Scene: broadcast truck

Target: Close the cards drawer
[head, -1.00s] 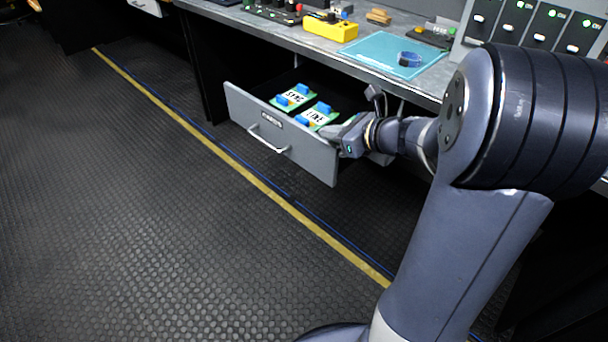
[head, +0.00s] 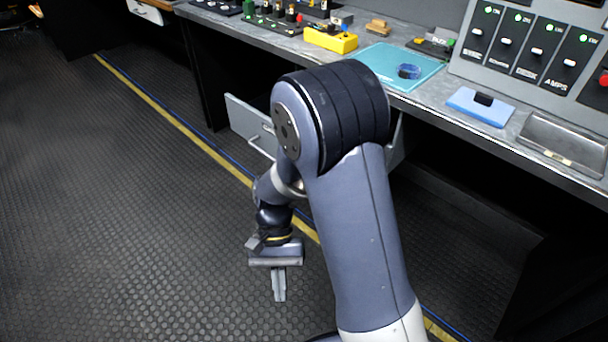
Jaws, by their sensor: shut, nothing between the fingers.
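The grey cards drawer (head: 242,117) stands pulled out below the counter. Its left front end and part of its bar handle (head: 262,149) show in the head view. My arm hides the rest of the front and the inside, so the cards cannot be seen. My gripper (head: 279,295) is shut and empty. It hangs low over the floor on the near side of the drawer front, apart from it, with its fingers toward the bottom of the picture.
The counter above holds a yellow box (head: 330,40), a teal mat (head: 425,66) with a blue coil (head: 408,71), a blue pad (head: 480,108) and a switch panel (head: 525,45). The dark floor (head: 120,220) to the left is clear, with a yellow line along the counter.

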